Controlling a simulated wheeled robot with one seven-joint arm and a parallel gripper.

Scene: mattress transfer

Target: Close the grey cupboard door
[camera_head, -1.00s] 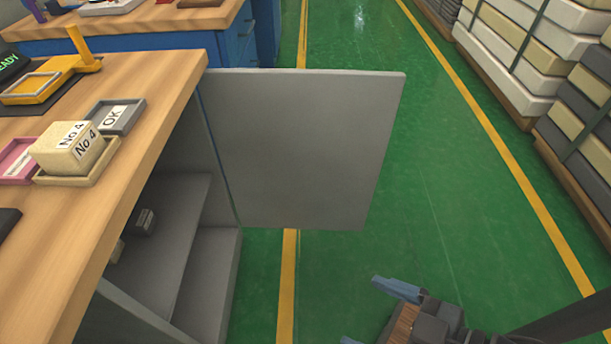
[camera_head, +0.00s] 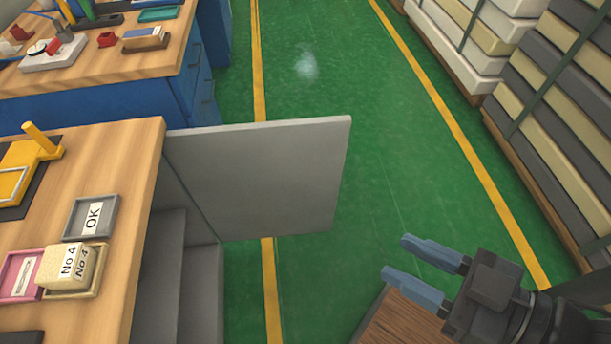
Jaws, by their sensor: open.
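The grey cupboard door (camera_head: 262,180) stands wide open, sticking out to the right from the far end of the wooden-topped bench. The grey cupboard (camera_head: 202,285) under the bench top is open, and part of its inside shows. My gripper (camera_head: 398,262) is at the lower right, to the right of the door and nearer to me. Its two blue-grey fingers are apart and point left, with nothing between them. It does not touch the door.
The bench top (camera_head: 130,165) carries a grey OK tray (camera_head: 91,217), a No 4 block (camera_head: 68,267) and a pink tray (camera_head: 20,275). A blue bench (camera_head: 120,105) stands beyond. Stacked mattresses (camera_head: 550,120) line the right. The green floor (camera_head: 340,85) between is clear. A brown wooden surface (camera_head: 400,322) lies below my gripper.

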